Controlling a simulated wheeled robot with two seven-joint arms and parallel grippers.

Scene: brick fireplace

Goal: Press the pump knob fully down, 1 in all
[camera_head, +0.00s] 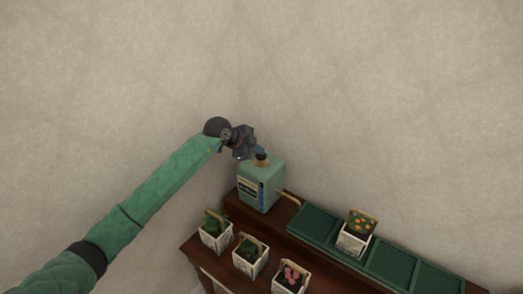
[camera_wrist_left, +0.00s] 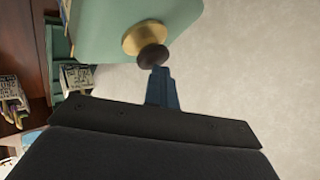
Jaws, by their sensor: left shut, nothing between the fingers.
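A green box-shaped pump container (camera_head: 259,190) stands on the dark wooden table at the back. On its top is a dark pump knob (camera_head: 261,156) on a brass collar (camera_head: 260,162). In the left wrist view the knob (camera_wrist_left: 152,57) and collar (camera_wrist_left: 144,38) show on the green top. My left gripper (camera_head: 259,150) is shut and empty, its blue fingers right at the knob. In the left wrist view the fingers (camera_wrist_left: 162,88) end at the knob's edge; I cannot tell whether they touch it. My right gripper is not in view.
Several potted plants in white baskets stand on the wooden table (camera_head: 232,208), such as a pink one (camera_head: 289,278). Green trays (camera_head: 314,224) run to the right, one holding an orange-flowered plant (camera_head: 357,233). A bare wall (camera_head: 400,90) is behind.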

